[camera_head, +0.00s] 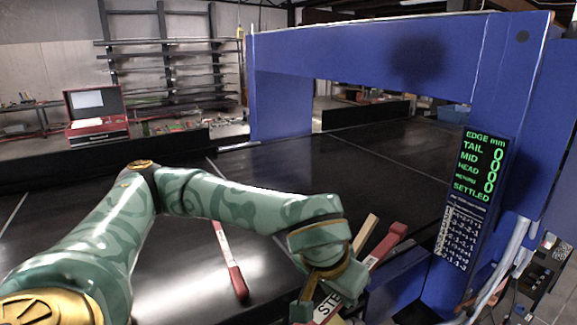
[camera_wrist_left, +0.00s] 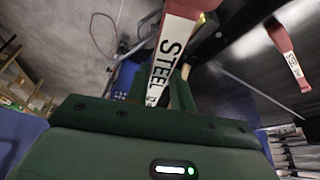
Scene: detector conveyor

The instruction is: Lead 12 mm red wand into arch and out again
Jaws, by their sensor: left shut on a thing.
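The blue arch (camera_head: 365,52) spans the black conveyor belt. My left gripper (camera_head: 322,285) is low in the head view, in front of the arch and to the left of its right post. It is shut on a red and white wand (camera_head: 388,244) lettered STEEL. The wrist view shows the wand's white lettered part (camera_wrist_left: 172,48) rising from between the fingers (camera_wrist_left: 165,92), with red at the far end. No size is readable on it. A second red and white wand (camera_head: 238,280) lies on the belt, left of the gripper. My right gripper is out of view.
A display panel (camera_head: 480,165) on the right post shows TAIL, MID and HEAD at 0, and SETTLED. A tan bar (camera_head: 366,233) sticks up beside the held wand. A red case (camera_head: 98,125) stands back left. The belt (camera_head: 300,165) under the arch looks clear.

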